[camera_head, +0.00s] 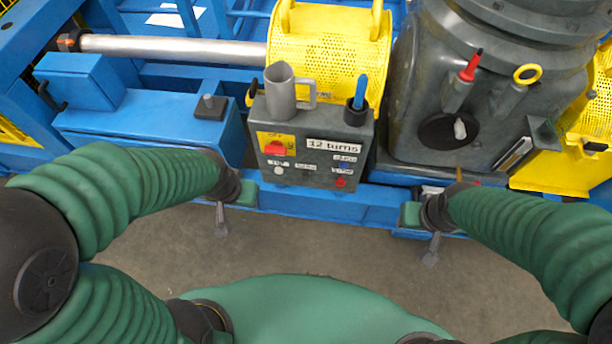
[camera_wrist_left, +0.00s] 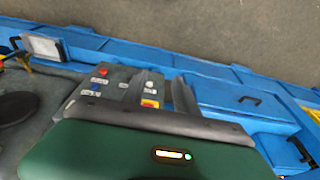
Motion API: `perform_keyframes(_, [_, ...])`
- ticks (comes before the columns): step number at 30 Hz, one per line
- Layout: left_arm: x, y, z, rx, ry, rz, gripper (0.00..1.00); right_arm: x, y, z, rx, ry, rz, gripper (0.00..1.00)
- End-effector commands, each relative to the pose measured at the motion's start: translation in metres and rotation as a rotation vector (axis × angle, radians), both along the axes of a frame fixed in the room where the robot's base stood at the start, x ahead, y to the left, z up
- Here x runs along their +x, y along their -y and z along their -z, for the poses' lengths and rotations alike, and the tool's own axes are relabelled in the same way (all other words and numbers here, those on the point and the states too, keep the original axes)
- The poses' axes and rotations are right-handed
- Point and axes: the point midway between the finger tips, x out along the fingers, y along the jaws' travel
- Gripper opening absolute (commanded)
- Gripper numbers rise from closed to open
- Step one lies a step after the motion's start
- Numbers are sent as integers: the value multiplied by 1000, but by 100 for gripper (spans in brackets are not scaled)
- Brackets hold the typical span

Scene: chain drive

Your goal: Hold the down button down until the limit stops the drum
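The grey control box (camera_head: 318,182) stands in front of the yellow perforated drum cover (camera_head: 325,55). Its face carries a red switch on a yellow plate (camera_head: 276,146), a white button (camera_head: 278,170), a blue button (camera_head: 345,165), a red button (camera_head: 341,183) and a "12 turns" label (camera_head: 333,148). The small button labels are too blurred to read, so I cannot tell which is down. My left gripper (camera_head: 221,220) hangs left of and below the box, apart from its buttons. My right gripper (camera_head: 431,250) hangs to its lower right. Finger openings are unclear.
A grey mug (camera_head: 283,95) and a dark cup (camera_head: 356,115) with a blue stick stand on the box. A grey gear housing (camera_head: 415,75) with red and yellow handles is on the right. Blue frame beams surround the box; the floor in front is clear.

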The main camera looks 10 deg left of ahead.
Motion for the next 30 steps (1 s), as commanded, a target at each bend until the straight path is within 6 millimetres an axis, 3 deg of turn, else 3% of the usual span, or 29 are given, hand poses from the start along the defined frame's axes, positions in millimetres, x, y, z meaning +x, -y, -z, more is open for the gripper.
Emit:
perform_keyframes(1, [0, 0, 0, 0, 0, 0, 28, 0, 0, 0, 0, 0, 0, 36])
perform_keyframes(8, [0, 0, 0, 0, 0, 0, 0, 0, 0, 0, 0, 0, 0, 36])
perform_keyframes(30, [0, 0, 0, 0, 0, 0, 0, 0, 0, 0, 0, 0, 0, 36])
